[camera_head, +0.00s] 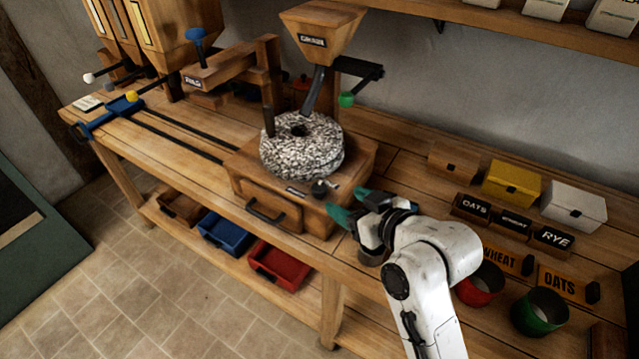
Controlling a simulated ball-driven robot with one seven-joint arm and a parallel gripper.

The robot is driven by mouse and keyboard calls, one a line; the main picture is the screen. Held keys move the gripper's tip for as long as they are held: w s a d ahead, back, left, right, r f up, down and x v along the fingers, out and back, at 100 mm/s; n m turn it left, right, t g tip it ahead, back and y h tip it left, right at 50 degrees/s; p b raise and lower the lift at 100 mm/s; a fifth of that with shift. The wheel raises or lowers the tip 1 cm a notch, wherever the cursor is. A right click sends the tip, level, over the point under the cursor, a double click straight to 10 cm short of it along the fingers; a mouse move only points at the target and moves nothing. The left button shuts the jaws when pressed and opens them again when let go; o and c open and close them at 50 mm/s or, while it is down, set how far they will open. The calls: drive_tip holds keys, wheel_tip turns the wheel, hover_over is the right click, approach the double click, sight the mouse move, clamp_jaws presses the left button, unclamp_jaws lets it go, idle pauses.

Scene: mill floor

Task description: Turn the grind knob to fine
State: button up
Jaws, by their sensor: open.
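The grind knob (319,187) is a small dark knob at the front right corner of the wooden mill base (345,185), below the round speckled millstone (302,150). My gripper (345,206) has teal fingers and is open, just right of the knob. It appears apart from the knob and empty. A wooden hopper (322,40) hangs above the stone, with a green-ended lever (347,99) at its right.
A drawer handle (265,212) juts from the base front. Right of my arm are a red pot (481,284), a green pot (541,312), labelled blocks (553,239), a yellow box (511,184) and a white box (573,205). Blue (225,233) and red (279,264) trays sit below.

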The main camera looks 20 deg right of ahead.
sight(320, 190)
drive_tip(key=p+x, duration=0.1)
drive_tip(key=x, duration=0.8)
drive_tip(key=shift+w+a+f, duration=0.1)
drive_tip(key=shift+w, duration=0.15)
drive_tip(key=shift+c, duration=0.3)
drive_tip(key=c, duration=1)
drive_tip(key=shift+a+f+m+h+p, duration=0.15)
drive_tip(key=shift+m+h+p, duration=0.3)
drive_tip(key=shift+m+h, duration=0.4)
drive_tip(key=shift+a+f+m+h+b, duration=0.1)
drive_tip(key=shift+a+m+h+b, duration=0.05)
drive_tip(key=shift+m+h+b, duration=1.15)
drive_tip(key=shift+r+h, duration=0.2)
drive_tip(key=shift+h, duration=0.35)
